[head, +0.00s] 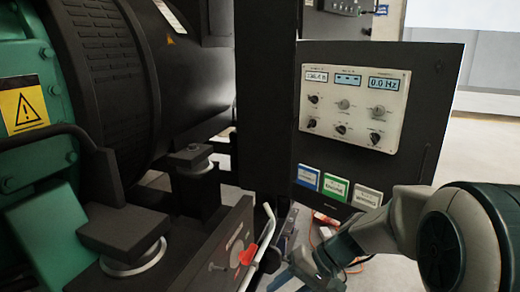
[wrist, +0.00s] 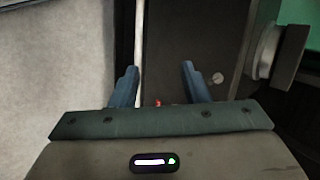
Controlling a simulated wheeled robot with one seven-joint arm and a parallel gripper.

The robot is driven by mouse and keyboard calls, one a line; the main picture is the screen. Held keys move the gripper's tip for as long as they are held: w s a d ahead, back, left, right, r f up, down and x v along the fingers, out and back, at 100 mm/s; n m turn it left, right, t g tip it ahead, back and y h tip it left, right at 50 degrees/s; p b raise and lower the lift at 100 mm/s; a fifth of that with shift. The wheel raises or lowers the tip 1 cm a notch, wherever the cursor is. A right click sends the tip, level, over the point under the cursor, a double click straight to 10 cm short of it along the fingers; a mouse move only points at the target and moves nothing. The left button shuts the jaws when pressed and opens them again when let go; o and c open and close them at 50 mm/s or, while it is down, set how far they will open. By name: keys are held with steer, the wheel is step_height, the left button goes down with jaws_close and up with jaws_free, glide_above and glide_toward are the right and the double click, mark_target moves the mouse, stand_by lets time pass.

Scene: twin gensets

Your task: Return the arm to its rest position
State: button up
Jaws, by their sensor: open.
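My arm reaches in from the lower right in the head view, in front of the control panel's lower right. My gripper (wrist: 158,72) shows in the wrist view with its two blue fingers apart and nothing between them. Past the fingers is a dark plate with a pale round bolt head, and a light rod runs along the left finger. In the head view the gripper is low at the bottom edge, partly cut off, just right of a bent metal lever (head: 262,240) with a red part (head: 248,254). I cannot tell whether it touches the lever.
The black control panel (head: 428,110) carries dials, displays reading 0.0 Hz, and blue, green and grey labels. The green and black genset (head: 100,80) fills the left. Cables (head: 355,264) lie on the floor behind my arm. Open floor (head: 485,140) shows at the right.

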steer(key=s+d+r+t+h+p, duration=0.1)
steer(key=s+d+r+h+p, duration=0.2)
steer(key=r+p, duration=0.2)
steer(key=s+d+r+t+h+p, duration=0.1)
steer(key=s+d+r+h+p, duration=0.2)
steer(key=r+p, duration=0.3)
steer(key=s+d+r+t+h+p, duration=0.1)
steer(key=s+r+p, duration=0.4)
steer(key=r, duration=0.6)
steer(key=shift+s+d+n+h+p, duration=0.15)
steer(key=shift+d+n+h+p, duration=0.15)
steer(key=shift+d+h+p, duration=0.45)
steer(key=shift+d, duration=0.25)
